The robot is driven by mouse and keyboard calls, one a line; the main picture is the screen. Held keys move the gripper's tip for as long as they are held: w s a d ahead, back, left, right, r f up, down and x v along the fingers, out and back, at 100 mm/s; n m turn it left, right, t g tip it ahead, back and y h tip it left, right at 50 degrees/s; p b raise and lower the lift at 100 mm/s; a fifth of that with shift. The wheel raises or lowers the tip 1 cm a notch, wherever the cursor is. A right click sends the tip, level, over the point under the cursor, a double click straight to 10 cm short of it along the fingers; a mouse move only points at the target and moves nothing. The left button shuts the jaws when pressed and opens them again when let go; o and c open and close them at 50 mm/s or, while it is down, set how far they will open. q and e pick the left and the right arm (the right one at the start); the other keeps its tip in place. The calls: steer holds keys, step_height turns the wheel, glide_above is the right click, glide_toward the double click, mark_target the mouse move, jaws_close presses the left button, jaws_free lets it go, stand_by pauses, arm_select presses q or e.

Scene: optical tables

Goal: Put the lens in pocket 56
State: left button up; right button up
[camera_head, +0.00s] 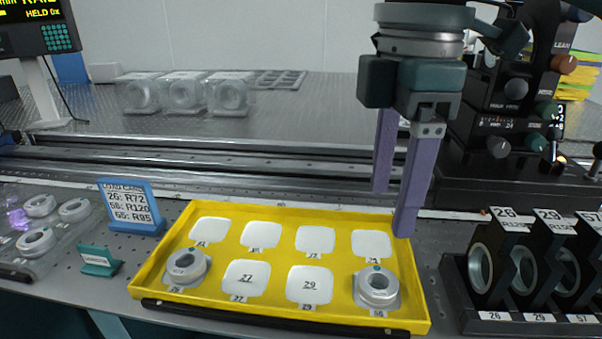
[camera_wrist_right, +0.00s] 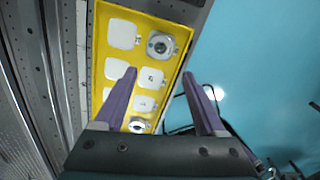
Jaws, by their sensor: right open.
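The yellow tray (camera_head: 146,279) has two rows of white pockets. A ring-mounted lens (camera_head: 377,286) sits in its front right pocket, whose small label looks like 56 but is hard to read. Another lens (camera_head: 187,266) sits in the front left pocket. In the right wrist view the front right lens (camera_wrist_right: 161,45) lies beyond my fingertips. My right gripper (camera_head: 392,212) is open and empty, purple fingers pointing down over the tray's back right corner, behind the front right lens. Its fingers also show apart in the wrist view (camera_wrist_right: 159,74). My left gripper is not in view.
Several lenses (camera_head: 38,242) sit in a clear holder at far left, near a blue sign (camera_head: 130,206) and a small green stand (camera_head: 99,261). A black rack (camera_head: 467,314) holding ringed lenses stands right of the tray. Clear boxes (camera_head: 185,93) stand on the back table.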

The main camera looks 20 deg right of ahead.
steer(key=s+a+f+m+t+y, duration=0.35)
steer(key=s+a+f, duration=0.5)
steer(key=a, duration=0.35)
steer(key=s+d+f+m+h, duration=0.3)
steer(key=s+d+m, duration=0.4)
steer(key=d+m, duration=0.1)
steer(key=shift+s+d, duration=0.35)
steer(key=shift+d, duration=0.35)
steer(key=shift+m, duration=0.25)
steer(key=shift+r, duration=0.15)
